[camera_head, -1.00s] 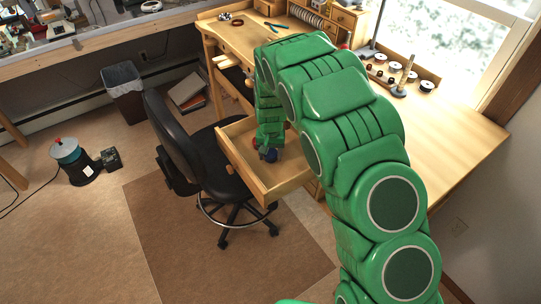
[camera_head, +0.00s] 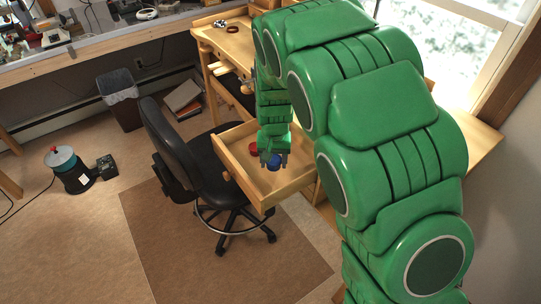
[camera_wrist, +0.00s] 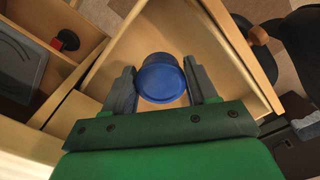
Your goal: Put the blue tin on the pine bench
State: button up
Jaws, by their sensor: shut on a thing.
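The blue tin (camera_head: 273,163) is at the open drawer (camera_head: 237,172) of the wooden bench. It shows as a round blue lid in the wrist view (camera_wrist: 161,78). My gripper (camera_head: 272,156) points down over the drawer. In the wrist view its two grey fingers (camera_wrist: 161,88) stand on either side of the tin, shut on it. Whether the tin touches the drawer floor is unclear. The pine bench (camera_head: 232,42) has its top above the drawer; my green arm hides much of it.
A red round thing (camera_head: 254,148) lies in the drawer beside my gripper. A black chair (camera_head: 213,165) stands close to the drawer's left side. A waste bin (camera_head: 121,97) and a reel on the floor (camera_head: 70,172) are farther left. The bench's right end (camera_head: 482,150) looks bare.

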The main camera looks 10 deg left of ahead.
aim_at(278, 168)
jog(key=shift+s+d+r, duration=0.35)
jog(key=shift+s+r, duration=0.05)
jog(key=shift+s, duration=0.35)
jog(key=shift+s+d+r, duration=0.3)
jog(key=shift+s+r, duration=0.05)
jog(key=shift+s, duration=0.35)
jog(key=shift+s+d+r, duration=0.35)
jog(key=shift+s+r, duration=0.05)
jog(key=shift+s, duration=0.35)
